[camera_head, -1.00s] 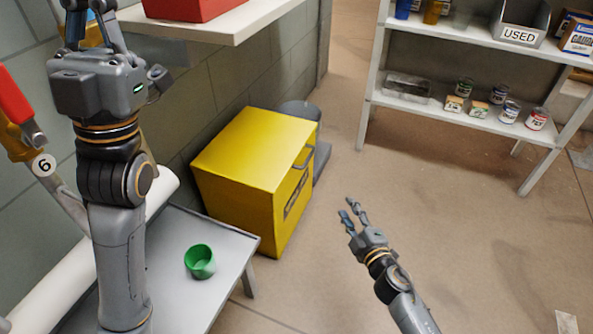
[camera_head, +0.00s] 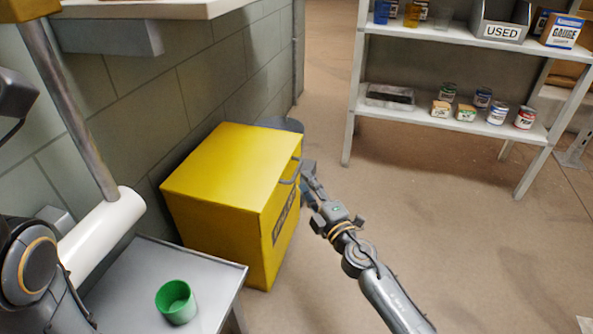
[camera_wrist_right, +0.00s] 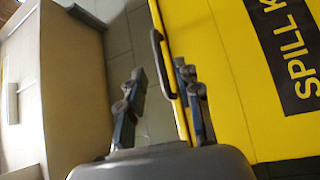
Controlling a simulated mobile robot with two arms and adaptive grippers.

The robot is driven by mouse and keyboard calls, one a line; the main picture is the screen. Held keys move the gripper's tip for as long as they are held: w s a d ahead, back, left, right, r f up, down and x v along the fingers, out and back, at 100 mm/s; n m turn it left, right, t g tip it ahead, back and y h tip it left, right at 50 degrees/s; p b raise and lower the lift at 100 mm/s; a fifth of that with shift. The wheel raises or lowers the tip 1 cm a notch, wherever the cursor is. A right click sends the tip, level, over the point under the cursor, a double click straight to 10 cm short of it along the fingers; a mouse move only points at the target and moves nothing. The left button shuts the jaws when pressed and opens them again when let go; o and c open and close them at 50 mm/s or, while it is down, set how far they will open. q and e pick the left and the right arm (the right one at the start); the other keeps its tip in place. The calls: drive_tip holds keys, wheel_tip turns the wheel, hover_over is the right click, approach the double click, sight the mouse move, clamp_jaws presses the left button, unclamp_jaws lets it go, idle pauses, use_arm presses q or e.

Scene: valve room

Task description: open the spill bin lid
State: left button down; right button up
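The yellow spill bin (camera_head: 235,170) stands against the wall with its lid down. A dark bar handle (camera_head: 291,172) is on its front upper edge. In the right wrist view the bin (camera_wrist_right: 235,100) fills the right side, and the handle (camera_wrist_right: 158,55) runs between my open fingers. My right gripper (camera_head: 308,182) is at the bin's front by the handle; it also shows in the wrist view (camera_wrist_right: 160,78). Contact with the handle cannot be told. My left gripper (camera_head: 14,95) shows only as a dark part at the left edge; its fingers are outside the picture.
A grey bench (camera_head: 150,268) with a green cup (camera_head: 176,301) stands in front of the bin, left of my right arm. A dark round container (camera_head: 282,125) is behind the bin. Shelves (camera_head: 430,115) stand back right. The floor right is clear.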

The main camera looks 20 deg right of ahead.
sight(297, 168)
drive_tip(key=x, duration=0.6)
drive_tip(key=shift+w, duration=0.1)
drive_tip(key=shift+c, duration=0.2)
clamp_jaws()
